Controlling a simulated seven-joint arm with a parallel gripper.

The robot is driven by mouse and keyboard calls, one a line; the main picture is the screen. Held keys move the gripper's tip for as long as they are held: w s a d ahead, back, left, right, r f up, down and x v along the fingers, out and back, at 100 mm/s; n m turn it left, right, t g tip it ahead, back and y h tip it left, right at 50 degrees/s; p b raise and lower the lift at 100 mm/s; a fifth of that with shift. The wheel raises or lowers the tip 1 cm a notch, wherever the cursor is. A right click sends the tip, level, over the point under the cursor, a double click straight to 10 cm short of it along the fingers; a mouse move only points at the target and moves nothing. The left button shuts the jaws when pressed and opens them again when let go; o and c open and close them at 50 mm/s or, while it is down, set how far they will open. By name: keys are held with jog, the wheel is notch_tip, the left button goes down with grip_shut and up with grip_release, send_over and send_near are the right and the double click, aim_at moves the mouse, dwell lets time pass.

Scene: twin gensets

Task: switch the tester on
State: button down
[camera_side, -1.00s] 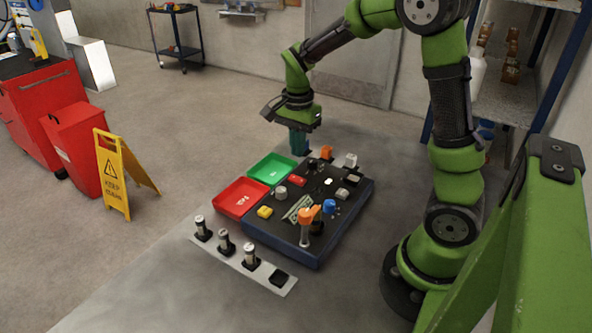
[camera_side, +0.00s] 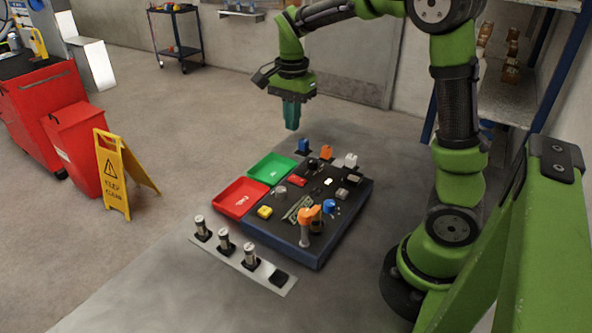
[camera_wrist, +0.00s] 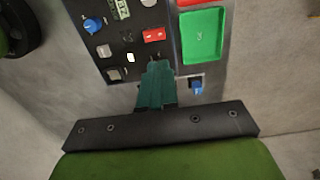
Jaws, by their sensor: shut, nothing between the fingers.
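My gripper (camera_side: 292,127) has teal fingers, shut and empty, and hangs in the air above the far end of the board. In the wrist view the fingers (camera_wrist: 157,66) point toward the board's edge. A small blue part (camera_side: 303,145) stands on a dark base beyond the board, below and right of the fingertips and apart from them. It also shows in the wrist view (camera_wrist: 197,88), right of the fingers. The dark board (camera_side: 284,243) carries several knobs, switches and buttons. No label shows which of these is the tester, and its switch position cannot be told.
A green tray (camera_side: 259,177) and a red tray (camera_side: 229,208) lie along the board's left side. A pale strip (camera_side: 233,262) with several metal cylinders lies in front.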

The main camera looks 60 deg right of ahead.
aim_at(293, 178)
jog(key=shift+f, duration=0.1)
notch_tip(293, 178, down, 14)
jog(key=shift+r, duration=0.1)
dwell(0.5)
jog(key=shift+f, duration=0.2)
dwell(0.4)
jog(key=shift+s+r, duration=0.25)
jog(key=shift+s, duration=0.5)
notch_tip(293, 178, up, 14)
dwell(0.4)
